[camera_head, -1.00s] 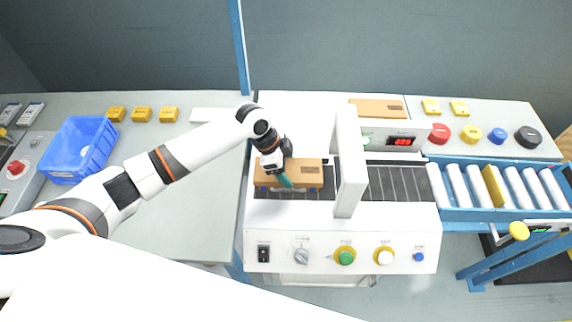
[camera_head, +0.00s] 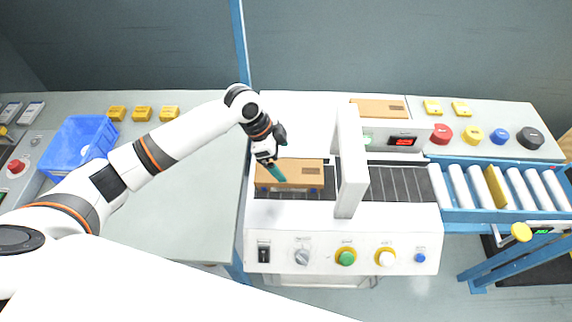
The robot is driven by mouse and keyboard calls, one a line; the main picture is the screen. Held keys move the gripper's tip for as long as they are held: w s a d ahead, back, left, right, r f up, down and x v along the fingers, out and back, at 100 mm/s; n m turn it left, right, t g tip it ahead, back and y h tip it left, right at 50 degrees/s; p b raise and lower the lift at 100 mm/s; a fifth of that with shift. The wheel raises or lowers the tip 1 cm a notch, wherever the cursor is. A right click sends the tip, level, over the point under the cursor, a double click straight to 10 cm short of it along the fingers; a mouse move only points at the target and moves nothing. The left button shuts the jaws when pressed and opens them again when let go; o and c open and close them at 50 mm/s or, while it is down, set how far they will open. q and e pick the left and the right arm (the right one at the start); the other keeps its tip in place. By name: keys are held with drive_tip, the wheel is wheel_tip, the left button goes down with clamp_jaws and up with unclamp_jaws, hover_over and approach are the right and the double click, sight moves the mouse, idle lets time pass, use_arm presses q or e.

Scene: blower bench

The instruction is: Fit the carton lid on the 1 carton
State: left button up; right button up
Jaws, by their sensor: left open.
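A brown carton (camera_head: 303,174) sits on the left part of the conveyor bed of the white machine, with small blue pieces at its lower edge. Its top looks closed and flat, but I cannot tell whether that is a separate lid. A flat brown piece (camera_head: 378,108), perhaps a carton lid, lies at the back of the machine, right of the white arch. My left gripper (camera_head: 277,173) is open with teal fingertips, over the left part of the carton; whether they touch is unclear. My right gripper is not in view.
The white arch (camera_head: 351,175) stands just right of the carton. A roller conveyor (camera_head: 480,213) runs off to the right. A blue crate (camera_head: 77,148) and several yellow blocks (camera_head: 141,113) are on the left bench. Buttons line the machine's front panel (camera_head: 322,256).

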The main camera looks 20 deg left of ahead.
use_arm(q)
drive_tip(key=v, duration=0.7)
drive_tip(key=shift+r+b, duration=0.15)
drive_tip(key=shift+b, duration=0.2)
